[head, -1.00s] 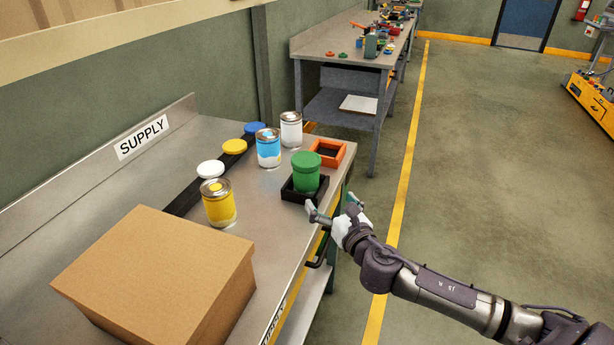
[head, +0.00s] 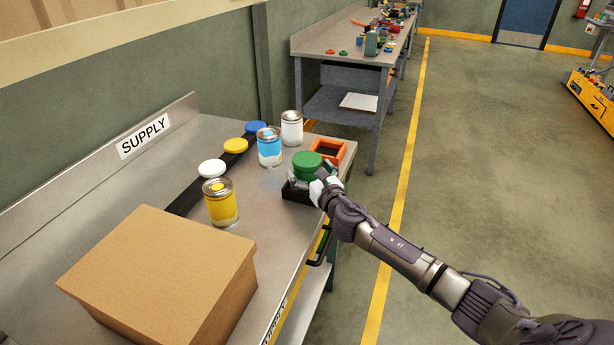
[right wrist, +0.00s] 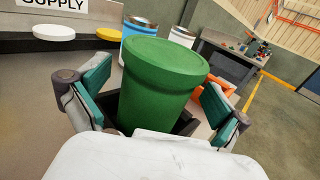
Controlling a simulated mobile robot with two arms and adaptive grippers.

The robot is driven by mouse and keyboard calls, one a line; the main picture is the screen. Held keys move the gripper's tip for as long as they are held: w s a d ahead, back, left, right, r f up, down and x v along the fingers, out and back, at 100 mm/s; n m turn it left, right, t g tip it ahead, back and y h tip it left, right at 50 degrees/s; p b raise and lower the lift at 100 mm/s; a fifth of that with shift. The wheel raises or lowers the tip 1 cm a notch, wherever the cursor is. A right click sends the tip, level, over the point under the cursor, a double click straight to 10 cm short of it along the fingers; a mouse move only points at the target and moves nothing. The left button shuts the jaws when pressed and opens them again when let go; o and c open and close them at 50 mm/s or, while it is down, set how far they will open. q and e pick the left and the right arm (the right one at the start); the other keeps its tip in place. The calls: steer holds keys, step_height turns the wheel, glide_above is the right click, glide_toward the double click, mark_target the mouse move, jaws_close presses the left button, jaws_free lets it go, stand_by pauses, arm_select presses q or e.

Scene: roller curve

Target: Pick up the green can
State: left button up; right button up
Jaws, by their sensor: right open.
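The green can (head: 307,165) with its green lid stands upright in a black square tray (head: 292,194) near the right edge of the supply table. In the right wrist view the green can (right wrist: 158,85) fills the middle. My right gripper (head: 306,178) is at the can, and in the right wrist view its two fingers (right wrist: 158,98) stand open, one on each side of the can. A gap shows between the right finger and the can; contact on the left is unclear. The can's lower part is hidden by the gripper in the head view. My left gripper is not in view.
An orange square tray (head: 341,149) sits just behind the can. A blue can (head: 269,150), a white can (head: 291,131) and a yellow can (head: 221,207) stand on the table. A cardboard box (head: 150,270) fills the near left. Colored lids lie on a black strip.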

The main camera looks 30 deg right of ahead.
steer(key=shift+w, duration=0.7)
steer(key=shift+s, duration=0.1)
steer(key=shift+c, duration=1)
steer(key=c, duration=1.1)
steer(key=shift+r, duration=0.1)
